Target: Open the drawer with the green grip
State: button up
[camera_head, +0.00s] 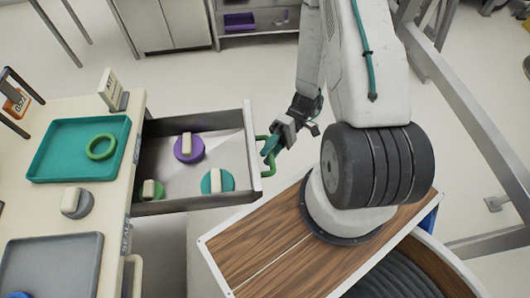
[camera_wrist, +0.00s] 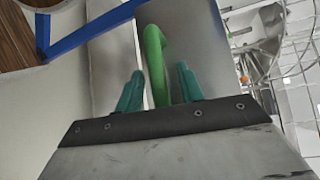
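The drawer (camera_head: 190,204) stands pulled well out of the cream cabinet, its inside in view. Its green grip (camera_head: 268,168) is on the front panel, facing my arm. My gripper (camera_head: 272,146) is at this grip. In the wrist view the green grip (camera_wrist: 156,62) stands between the two teal fingers of my gripper (camera_wrist: 158,90). The fingers are apart, with a narrow gap on each side of the grip, so my gripper is open around it.
In the drawer lie a purple disc (camera_head: 189,148) and a teal disc (camera_head: 217,182) with cream knobs, and another knobbed piece (camera_head: 152,190). On the cabinet top are a teal tray (camera_head: 60,165) with a green ring (camera_head: 101,147), and a grey tray (camera_head: 50,265). A second, cream grip (camera_head: 135,272) shows below.

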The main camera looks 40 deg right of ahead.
jog(key=v, duration=0.7)
jog(key=shift+d, duration=0.35)
jog(key=shift+r, duration=0.1)
jog(key=s+a+r+t+h, duration=0.2)
jog(key=r+h, duration=0.3)
jog(key=r, duration=0.6)
jog(key=s+a+r+m+t+h, duration=0.1)
jog(key=r+h, duration=0.4)
jog(key=r, duration=0.7)
jog(key=s+a+r+m+t+h, duration=0.1)
jog(key=s+a+r+t+h, duration=0.1)
jog(key=r, duration=0.9)
jog(key=s+t+h, duration=0.1)
jog(key=s+h, duration=0.1)
jog(key=h, duration=0.1)
jog(key=shift+s+a+r+t+h, duration=0.3)
jog(key=shift+s+a+r+t, duration=0.05)
jog(key=shift+a+r+t, duration=0.05)
